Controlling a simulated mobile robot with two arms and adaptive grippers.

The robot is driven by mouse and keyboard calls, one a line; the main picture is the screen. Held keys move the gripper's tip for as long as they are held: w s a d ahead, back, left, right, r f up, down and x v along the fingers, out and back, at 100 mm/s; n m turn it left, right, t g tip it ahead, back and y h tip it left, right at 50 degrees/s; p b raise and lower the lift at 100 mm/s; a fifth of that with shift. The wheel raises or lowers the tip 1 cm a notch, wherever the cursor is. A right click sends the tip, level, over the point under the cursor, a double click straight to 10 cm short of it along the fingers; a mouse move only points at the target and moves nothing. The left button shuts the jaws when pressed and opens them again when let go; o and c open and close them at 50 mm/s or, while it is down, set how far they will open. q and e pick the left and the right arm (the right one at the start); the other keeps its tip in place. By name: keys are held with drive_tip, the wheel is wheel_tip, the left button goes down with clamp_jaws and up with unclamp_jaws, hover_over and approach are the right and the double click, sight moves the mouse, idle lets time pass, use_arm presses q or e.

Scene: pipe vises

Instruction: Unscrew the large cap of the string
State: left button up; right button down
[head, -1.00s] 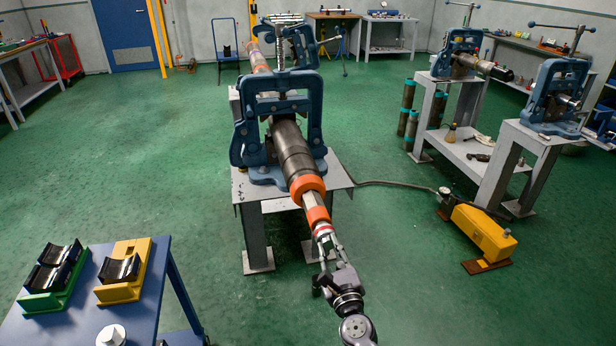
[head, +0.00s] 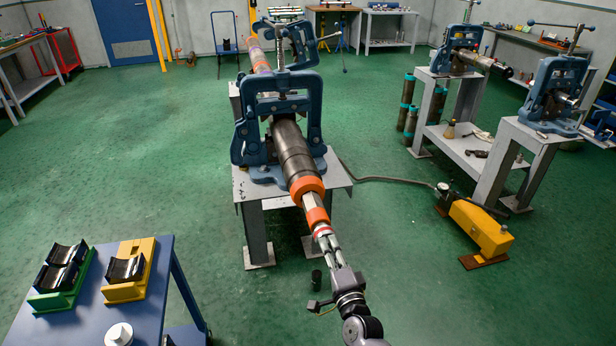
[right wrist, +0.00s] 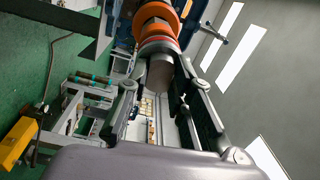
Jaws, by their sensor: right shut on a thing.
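The string (head: 292,150) is a long dark pipe lying clamped in a blue pipe vise (head: 245,135). The large cap (head: 307,186) is an orange collar at its near end. A lighter metal bar and a second orange ring (head: 317,216) stick out from it, ending in a red and white band. My right gripper (head: 325,234) is shut on this end piece. In the right wrist view the fingers (right wrist: 160,75) lie on both sides of a grey-brown cylinder (right wrist: 160,72), in line with the orange parts (right wrist: 157,20). My left gripper is out of view.
A blue table (head: 85,310) with green (head: 50,296) and yellow (head: 128,288) cradles stands at the front left. More vises stand on grey benches (head: 500,160) at the right. A yellow pump (head: 480,230) and its hose lie on the floor.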

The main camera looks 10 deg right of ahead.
drive_tip(key=n+p, duration=0.2)
drive_tip(key=n, duration=0.5)
drive_tip(key=n+p, duration=0.2)
drive_tip(key=n, duration=0.4)
drive_tip(key=shift+s+a+f+n+g+y+p, duration=0.1)
drive_tip(key=shift+s+f+n+g+y+p, duration=0.1)
drive_tip(key=shift+n+g+y+p, duration=0.15)
drive_tip(key=c, duration=1.8)
unclamp_jaws()
drive_tip(key=shift+c, duration=0.2)
drive_tip(key=o, duration=0.4)
drive_tip(key=shift+w, duration=0.15)
drive_tip(key=shift+c, duration=0.2)
drive_tip(key=shift+r, duration=0.1)
